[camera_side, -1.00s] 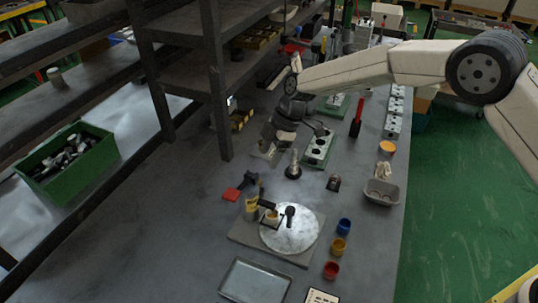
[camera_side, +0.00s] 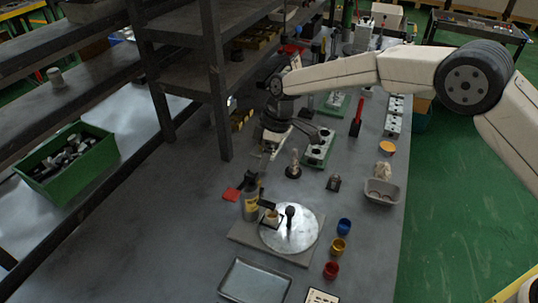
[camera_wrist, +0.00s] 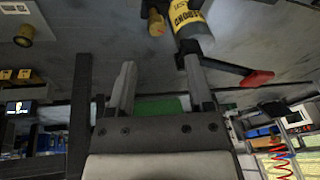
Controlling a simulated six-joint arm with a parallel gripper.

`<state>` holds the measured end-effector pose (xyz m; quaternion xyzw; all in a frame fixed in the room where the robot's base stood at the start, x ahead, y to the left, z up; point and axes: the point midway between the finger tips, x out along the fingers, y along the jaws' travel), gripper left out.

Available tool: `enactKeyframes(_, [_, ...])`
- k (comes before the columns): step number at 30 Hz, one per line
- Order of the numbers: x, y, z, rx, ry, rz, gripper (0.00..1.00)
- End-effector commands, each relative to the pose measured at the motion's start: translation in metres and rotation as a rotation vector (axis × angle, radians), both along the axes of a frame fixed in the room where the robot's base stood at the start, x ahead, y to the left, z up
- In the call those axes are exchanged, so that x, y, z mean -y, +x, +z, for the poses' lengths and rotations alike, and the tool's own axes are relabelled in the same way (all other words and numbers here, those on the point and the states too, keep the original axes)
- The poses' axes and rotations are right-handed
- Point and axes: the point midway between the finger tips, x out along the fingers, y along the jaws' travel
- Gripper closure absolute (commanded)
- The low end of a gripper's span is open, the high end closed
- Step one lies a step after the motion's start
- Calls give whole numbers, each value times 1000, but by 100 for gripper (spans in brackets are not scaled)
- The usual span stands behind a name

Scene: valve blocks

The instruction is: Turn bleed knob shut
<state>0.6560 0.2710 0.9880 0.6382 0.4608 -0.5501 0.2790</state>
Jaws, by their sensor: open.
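My gripper (camera_side: 268,155) is open and empty in the side view, above the bench and left of a green-and-white valve block (camera_side: 318,148) with dark round knobs. In the wrist view its two fingers (camera_wrist: 158,85) stand wide apart with nothing between them. I cannot tell which knob is the bleed knob. A row of pale blocks with dark knobs (camera_side: 393,115) stands along the right bench edge. The wrist view shows a yellow-and-black canister (camera_wrist: 190,22) and a red-tipped dark lever (camera_wrist: 257,78) beyond the fingers.
A dark shelf post (camera_side: 221,110) stands close left of my gripper. A small upright fitting (camera_side: 293,170) stands in front. A round metal plate (camera_side: 275,240), a tray (camera_side: 255,281) and coloured cups (camera_side: 338,245) are nearer the camera.

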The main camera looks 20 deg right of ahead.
Motion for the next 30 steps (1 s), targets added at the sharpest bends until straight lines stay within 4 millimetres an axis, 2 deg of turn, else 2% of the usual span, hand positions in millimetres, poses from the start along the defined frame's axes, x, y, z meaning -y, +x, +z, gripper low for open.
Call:
enactKeyframes(15, [-14, 1, 1, -118, -152, -528, 34])
enactKeyframes(30, [-23, 4, 4, -136, -259, -1017, 34])
